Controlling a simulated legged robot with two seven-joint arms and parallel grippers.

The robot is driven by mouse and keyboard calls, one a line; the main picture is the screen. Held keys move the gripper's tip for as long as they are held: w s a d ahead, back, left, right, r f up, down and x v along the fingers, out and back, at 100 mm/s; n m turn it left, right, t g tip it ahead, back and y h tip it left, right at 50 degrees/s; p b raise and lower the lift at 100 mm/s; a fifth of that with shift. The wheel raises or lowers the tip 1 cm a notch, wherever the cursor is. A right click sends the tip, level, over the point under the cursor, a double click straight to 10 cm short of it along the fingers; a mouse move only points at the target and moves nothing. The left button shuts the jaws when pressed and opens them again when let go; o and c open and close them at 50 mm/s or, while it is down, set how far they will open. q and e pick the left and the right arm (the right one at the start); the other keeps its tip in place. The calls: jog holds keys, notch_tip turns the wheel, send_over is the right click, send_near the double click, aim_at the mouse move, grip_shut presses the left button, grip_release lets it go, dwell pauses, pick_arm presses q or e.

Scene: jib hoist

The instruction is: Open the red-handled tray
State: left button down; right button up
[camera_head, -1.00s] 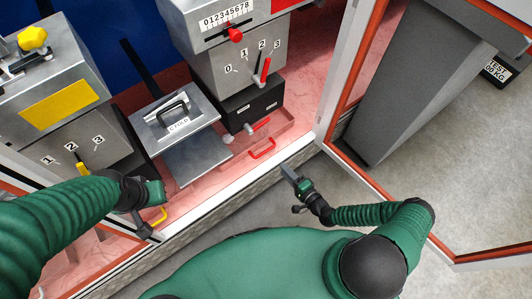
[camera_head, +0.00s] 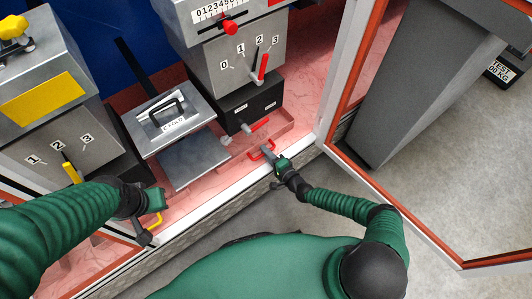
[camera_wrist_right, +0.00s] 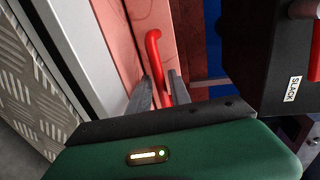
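The handle also shows in the right wrist view as a red bar (camera_wrist_right: 153,47). My right gripper (camera_head: 268,150) is at the handle. In the right wrist view its two fingers (camera_wrist_right: 160,92) are apart, one on each side of the bar; I cannot tell whether either touches it. The tray's closeness to its slot is unclear.
The white cabinet sill (camera_head: 220,191) runs just in front of the tray. The black box (camera_head: 252,108) with levers stands behind it, and a metal plate (camera_head: 194,161) lies to its left. An open door frame (camera_head: 388,196) stands at the right.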

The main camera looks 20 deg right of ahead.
grip_shut()
jog(key=shift+s+a, duration=0.1)
jog(key=shift+a, duration=0.05)
dwell(0.9)
